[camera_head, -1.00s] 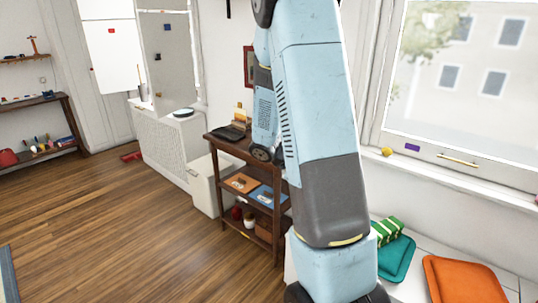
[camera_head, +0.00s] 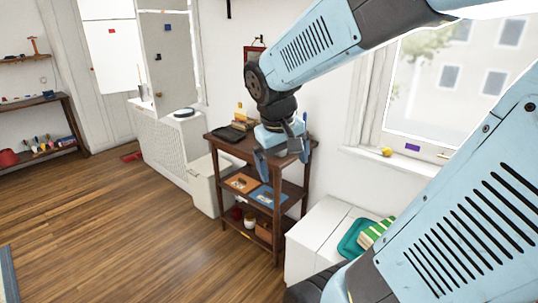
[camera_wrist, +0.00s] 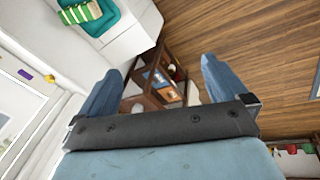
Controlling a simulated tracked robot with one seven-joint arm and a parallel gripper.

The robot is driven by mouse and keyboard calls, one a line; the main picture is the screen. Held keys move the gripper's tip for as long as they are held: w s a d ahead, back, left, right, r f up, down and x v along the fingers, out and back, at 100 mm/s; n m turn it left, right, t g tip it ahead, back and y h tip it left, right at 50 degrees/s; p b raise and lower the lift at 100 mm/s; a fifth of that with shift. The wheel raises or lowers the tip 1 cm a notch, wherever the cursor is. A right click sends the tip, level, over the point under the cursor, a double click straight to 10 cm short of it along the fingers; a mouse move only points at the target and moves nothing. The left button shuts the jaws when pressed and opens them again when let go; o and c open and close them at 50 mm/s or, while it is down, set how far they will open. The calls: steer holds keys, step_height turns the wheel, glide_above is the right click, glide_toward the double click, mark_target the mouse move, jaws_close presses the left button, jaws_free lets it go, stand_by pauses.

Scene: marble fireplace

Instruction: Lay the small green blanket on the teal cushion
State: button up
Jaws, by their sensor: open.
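The small green blanket (camera_head: 376,233) is a folded, green and white striped bundle. It appears to lie on the teal cushion (camera_head: 350,240), on the white bench at lower right; my arm covers part of both. The wrist view shows the blanket (camera_wrist: 80,13) on the cushion (camera_wrist: 108,17) at upper left, with the cushion's edge bare beside it. My gripper (camera_head: 283,158) is open and empty, fingers down, in front of the dark shelf unit and well left of the blanket. Its two spread fingers (camera_wrist: 163,80) show in the wrist view with nothing between them.
The dark wooden shelf unit (camera_head: 232,151) holds books and pots close to my gripper. The white bench (camera_head: 311,232) stands right of it, below a window with a lemon (camera_head: 386,152) on its sill. A white bin (camera_head: 203,188) is at left.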

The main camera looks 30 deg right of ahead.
steer(key=s+a+r+t+y, duration=0.2)
steer(key=s+a+r+t, duration=0.1)
steer(key=s+a+r, duration=0.2)
steer(key=shift+a+r+t, duration=0.25)
steer(key=shift+a+t, duration=0.15)
steer(key=shift+a, duration=0.2)
stand_by(0.8)
